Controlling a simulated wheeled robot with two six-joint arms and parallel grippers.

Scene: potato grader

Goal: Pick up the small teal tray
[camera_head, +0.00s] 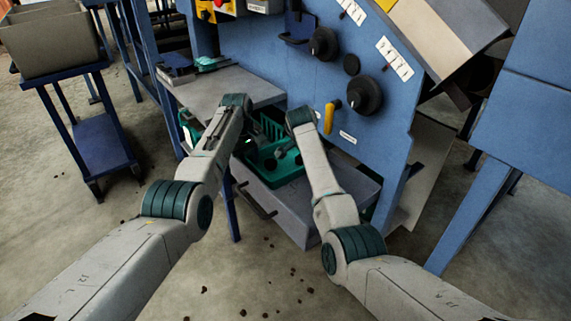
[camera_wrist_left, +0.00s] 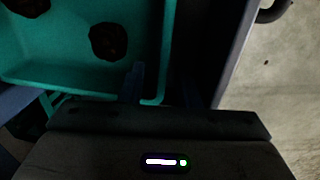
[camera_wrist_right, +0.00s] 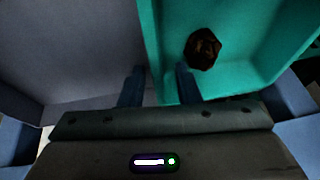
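The small teal tray (camera_head: 287,171) holds a few dark potatoes and sits inside a grey bin below the machine's blue panel. My left gripper (camera_head: 253,152) is at the tray's left side in the head view. My right gripper (camera_wrist_right: 160,85) is open, with one finger on each side of a tray wall (camera_wrist_right: 150,45). A potato (camera_wrist_right: 202,48) lies beside it. I cannot tell whether either gripper touches the tray.
The grey bin (camera_head: 322,203) surrounds the tray. A grey table (camera_head: 225,88) with a flat teal item (camera_head: 212,63) stands behind. The blue panel (camera_head: 270,60) has black knobs and a yellow handle (camera_head: 329,118). A blue cart (camera_head: 100,145) is at left. Crumbs dot the floor.

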